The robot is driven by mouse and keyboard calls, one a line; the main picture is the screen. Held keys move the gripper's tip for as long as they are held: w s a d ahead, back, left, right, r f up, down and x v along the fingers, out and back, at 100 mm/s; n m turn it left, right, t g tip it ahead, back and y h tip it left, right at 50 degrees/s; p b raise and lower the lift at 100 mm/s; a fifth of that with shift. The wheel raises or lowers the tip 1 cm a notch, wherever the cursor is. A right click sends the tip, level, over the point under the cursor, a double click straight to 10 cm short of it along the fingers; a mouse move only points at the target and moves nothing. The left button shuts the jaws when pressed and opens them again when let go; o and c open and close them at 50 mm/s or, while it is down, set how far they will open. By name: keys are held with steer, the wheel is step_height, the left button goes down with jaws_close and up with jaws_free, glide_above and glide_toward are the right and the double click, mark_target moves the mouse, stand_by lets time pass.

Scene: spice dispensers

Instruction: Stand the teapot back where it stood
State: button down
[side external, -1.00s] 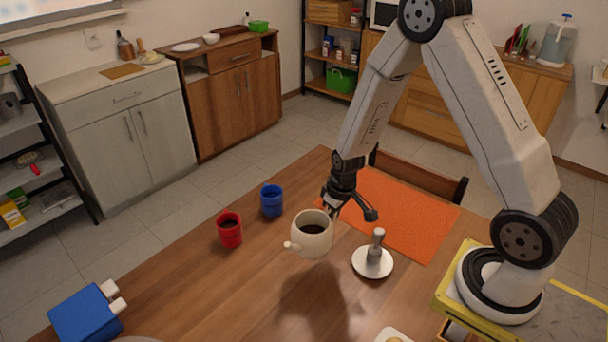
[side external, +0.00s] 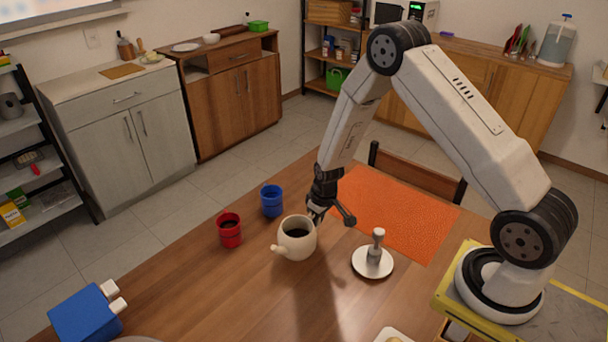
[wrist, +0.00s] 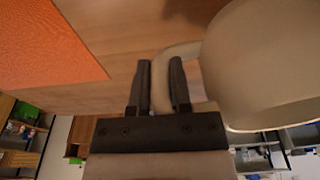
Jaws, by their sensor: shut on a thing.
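The cream teapot (side external: 296,243) is close to the table top, left of the white round stand, with dark liquid in its open top and its spout toward the left. I cannot tell whether its base touches the wood. My gripper (side external: 318,212) is at its right side, shut on the handle. In the wrist view the fingers of my gripper (wrist: 160,88) stand on both sides of the handle, and the teapot body (wrist: 268,62) fills the upper right. A red cup (side external: 229,231) and a blue cup (side external: 271,201) stand to its left, each with dark contents.
The white stand with a grey knob (side external: 372,262) is right of the teapot. An orange mat (side external: 400,215) lies behind it. A blue box with white knobs (side external: 86,315) is at the front left. Bare wooden table (side external: 220,290) lies in front of the teapot.

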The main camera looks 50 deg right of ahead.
steer(key=shift+w+f, duration=0.25)
steer(key=shift+f, duration=1.5)
steer(key=shift+f, duration=0.1)
steer(key=c, duration=0.5)
jaws_free()
steer(key=shift+c, duration=0.2)
step_height(320, 180, up, 12)
steer(key=s, duration=0.2)
